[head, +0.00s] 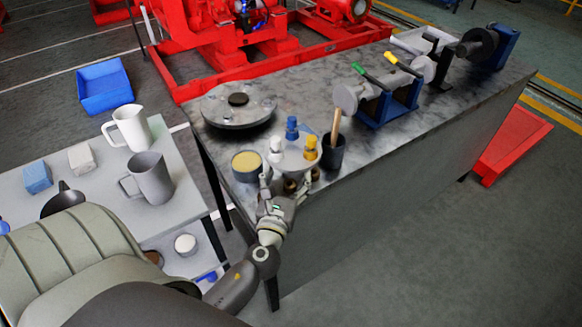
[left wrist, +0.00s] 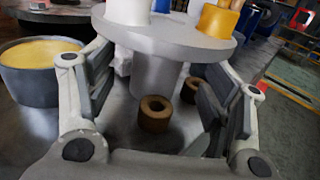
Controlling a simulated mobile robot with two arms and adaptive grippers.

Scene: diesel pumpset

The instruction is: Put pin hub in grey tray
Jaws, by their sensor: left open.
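The pin hub (head: 297,162) is a grey disc with blue, white and yellow pins on top, at the front edge of the dark metal bench. In the left wrist view, the pin hub (left wrist: 165,38) shows a thick grey stem under the disc. My left gripper (head: 284,190) is open just below the disc. In the wrist view its two fingers (left wrist: 160,98) stand either side of the stem, apart from it. A pale grey tray (head: 412,42), partly hidden, lies at the back right of the bench; I cannot be sure it is the named tray.
A tin with yellow content (head: 247,162) stands left of the hub, and a dark cup (head: 332,153) with a wooden handle stands right. Brown rings (left wrist: 154,118) are under the disc. A flange (head: 222,112) and blue stand (head: 385,108) sit behind. Mugs stand on the side table.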

